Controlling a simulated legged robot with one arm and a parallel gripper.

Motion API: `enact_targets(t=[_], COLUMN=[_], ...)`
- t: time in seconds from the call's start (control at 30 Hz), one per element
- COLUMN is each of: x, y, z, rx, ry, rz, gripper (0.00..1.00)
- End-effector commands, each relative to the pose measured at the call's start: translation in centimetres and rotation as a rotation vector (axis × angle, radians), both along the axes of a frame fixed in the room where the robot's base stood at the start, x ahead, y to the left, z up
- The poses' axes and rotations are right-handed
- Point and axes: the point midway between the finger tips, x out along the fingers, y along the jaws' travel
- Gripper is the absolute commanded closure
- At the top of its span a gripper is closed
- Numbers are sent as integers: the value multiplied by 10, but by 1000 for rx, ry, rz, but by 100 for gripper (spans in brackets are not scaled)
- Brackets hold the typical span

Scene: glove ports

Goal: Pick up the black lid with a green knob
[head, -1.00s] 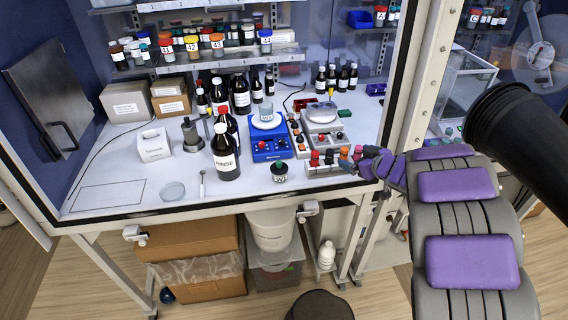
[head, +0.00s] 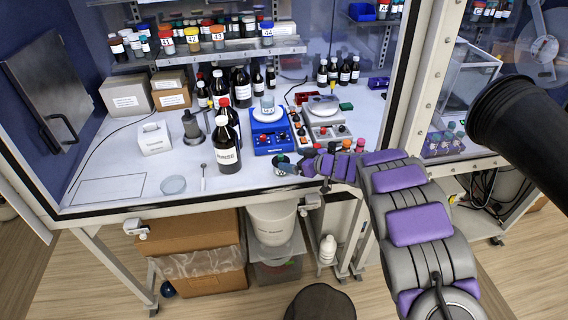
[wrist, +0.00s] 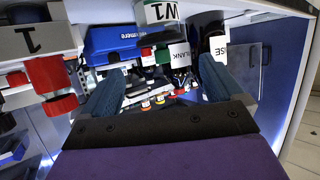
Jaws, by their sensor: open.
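The black lid with a green knob (head: 281,158) sits on a small jar near the front edge of the bench, partly hidden by my gripper in the head view. In the wrist view the scene is upside down; the dark lid (wrist: 155,33) shows beside the W1 label, with its green knob (wrist: 162,55) pointing down the picture. My gripper (head: 289,169) is open at the lid's front right. In the wrist view its fingers (wrist: 160,70) stand apart, with the knob in line between their tips. I see no contact with the lid; the exact gap cannot be told.
The brown RINSE bottle (head: 226,146) stands close left of the lid. A blue stirrer with a beaker (head: 267,110) is behind, and a grey stirrer (head: 322,118) is to its right. A glass dish (head: 173,185) lies at the left front, with free bench around it.

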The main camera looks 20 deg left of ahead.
Motion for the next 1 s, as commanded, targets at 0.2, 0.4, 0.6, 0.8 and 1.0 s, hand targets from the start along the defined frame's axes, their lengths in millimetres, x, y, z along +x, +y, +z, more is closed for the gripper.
enact_targets(t=[0.2, 0.4, 0.6, 0.8, 1.0], x=[5, 16, 23, 25, 25], y=[7, 20, 43, 51, 48], z=[-4, -14, -21, -23, -22], rx=[5, 12, 8, 0, 5], ry=[-1, -3, -2, -1, -1], rz=[0, -1, 1, -3, 0], gripper=[6, 6, 6, 6, 15])
